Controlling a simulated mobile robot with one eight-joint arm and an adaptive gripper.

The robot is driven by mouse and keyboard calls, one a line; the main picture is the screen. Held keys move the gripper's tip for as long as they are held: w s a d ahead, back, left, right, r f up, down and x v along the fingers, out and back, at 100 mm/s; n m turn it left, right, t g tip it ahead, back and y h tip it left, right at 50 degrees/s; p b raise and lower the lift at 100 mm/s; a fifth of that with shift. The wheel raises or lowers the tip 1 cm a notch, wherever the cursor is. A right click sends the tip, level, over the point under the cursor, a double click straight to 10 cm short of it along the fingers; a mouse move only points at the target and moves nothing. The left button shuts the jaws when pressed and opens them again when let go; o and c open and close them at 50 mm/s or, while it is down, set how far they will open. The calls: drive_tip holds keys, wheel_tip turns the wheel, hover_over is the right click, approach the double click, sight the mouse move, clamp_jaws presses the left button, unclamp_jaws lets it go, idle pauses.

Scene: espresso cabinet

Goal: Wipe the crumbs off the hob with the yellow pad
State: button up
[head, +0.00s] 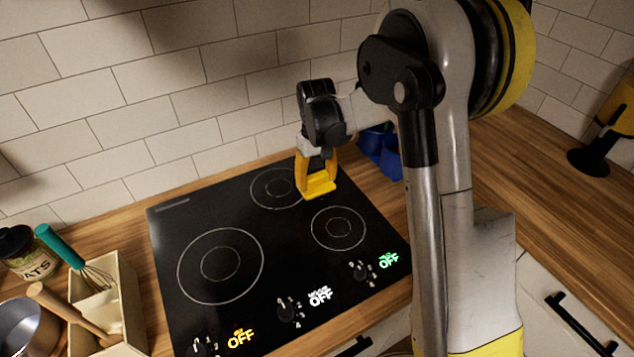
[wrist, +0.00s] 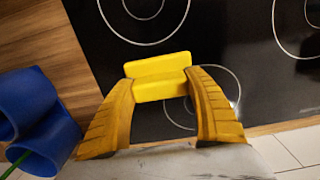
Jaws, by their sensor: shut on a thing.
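My gripper (head: 317,181) is shut on the yellow pad (head: 321,187), over the back right part of the black hob (head: 290,231). The pad is beside the small back ring. In the wrist view the pad (wrist: 158,66) sits across the tips of both yellow fingers, above the dark glass (wrist: 95,40). I cannot tell whether the pad touches the glass. I can make out no clear crumbs in either view; the fingers and pad hide part of the back ring.
Blue holders (head: 381,152) stand on the wooden counter right of the hob, close to my gripper. A tiled wall (head: 190,100) runs behind. At left are a wooden utensil box (head: 131,290), a jar (head: 22,252) and a metal pot (head: 28,326). Knobs (head: 287,309) line the hob's front.

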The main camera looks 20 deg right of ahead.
sight(316, 175)
drive_tip(key=shift+r+p, duration=0.9)
drive_tip(key=shift+r, duration=0.9)
drive_tip(key=shift+f, duration=0.1)
